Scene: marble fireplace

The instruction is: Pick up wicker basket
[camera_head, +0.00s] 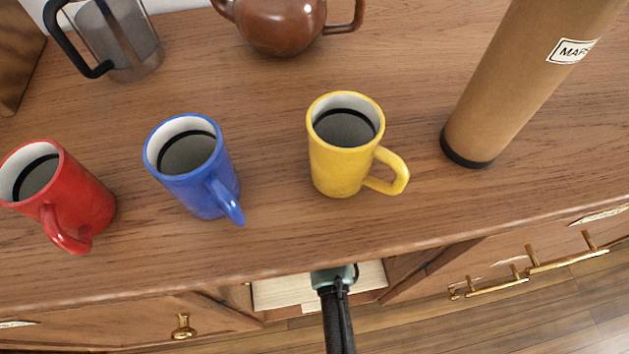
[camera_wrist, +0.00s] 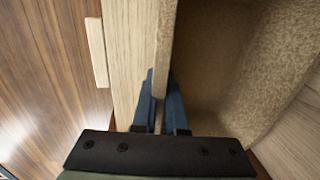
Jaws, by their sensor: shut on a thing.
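The wicker basket (camera_wrist: 265,70) shows in the wrist view as a tan, speckled, open box with its hollow inside facing the camera. My gripper (camera_wrist: 160,88) has its two dark blue fingers on either side of the basket's left wall, shut on that rim. The basket's far end and base are only partly in view. In the head view my wrist shows at the open cabinet below the counter edge. The fingers and the basket are hidden there by the countertop.
A wooden counter (camera_head: 270,235) overhangs the cabinet. It bears a red mug (camera_head: 85,205), blue mug (camera_head: 205,190), yellow mug (camera_head: 335,165), brown teapot (camera_head: 280,25), glass press (camera_head: 130,45) and tall brown cylinder (camera_head: 520,80). Pale wood (camera_wrist: 130,50) lies close left of my fingers.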

